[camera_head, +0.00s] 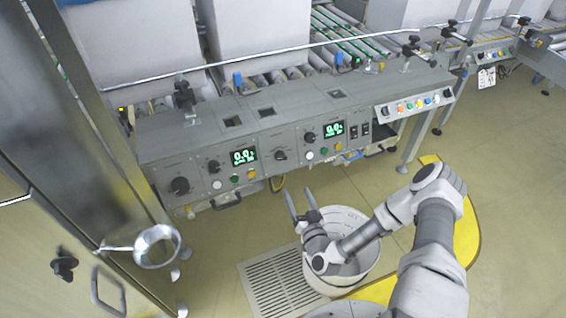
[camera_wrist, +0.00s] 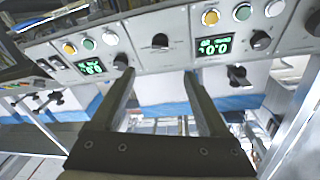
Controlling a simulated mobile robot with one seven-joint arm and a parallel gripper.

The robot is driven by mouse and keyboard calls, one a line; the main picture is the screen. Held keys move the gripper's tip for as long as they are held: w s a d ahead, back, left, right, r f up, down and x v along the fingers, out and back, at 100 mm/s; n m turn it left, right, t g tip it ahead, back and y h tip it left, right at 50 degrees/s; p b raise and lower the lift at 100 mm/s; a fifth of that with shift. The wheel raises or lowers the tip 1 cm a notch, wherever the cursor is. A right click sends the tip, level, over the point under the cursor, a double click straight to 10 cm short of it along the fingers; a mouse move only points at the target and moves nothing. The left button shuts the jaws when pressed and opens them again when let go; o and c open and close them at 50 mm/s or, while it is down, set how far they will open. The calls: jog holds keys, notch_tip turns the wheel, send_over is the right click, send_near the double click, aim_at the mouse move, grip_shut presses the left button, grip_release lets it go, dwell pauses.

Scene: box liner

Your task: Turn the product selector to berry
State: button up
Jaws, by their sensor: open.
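A grey control panel carries several dark rotary knobs; no label is legible, so I cannot tell which is the product selector or where berry is. One knob (camera_head: 280,155) sits alone between two green displays and also shows in the wrist view (camera_wrist: 160,41). Another knob (camera_head: 310,137) is beside the right display, one (camera_head: 213,166) beside the left display, and a larger one (camera_head: 180,186) at the far left. My gripper (camera_head: 298,190) is open and empty in front of and below the panel's middle. In the wrist view its fingers (camera_wrist: 159,72) point toward the lone knob, apart from it.
A white bucket (camera_head: 345,278) stands on the floor under my arm, next to a floor grate (camera_head: 270,285). A metal cabinet with a funnel (camera_head: 157,246) is at left. Coloured buttons (camera_head: 417,103) are on the panel's right. Roller conveyors run behind.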

aim_at(282, 159)
jog(key=b+x, duration=0.3)
jog(key=x, duration=1.3)
jog(key=shift+s+a+b, duration=0.1)
jog(key=shift+b, duration=0.2)
grip_shut()
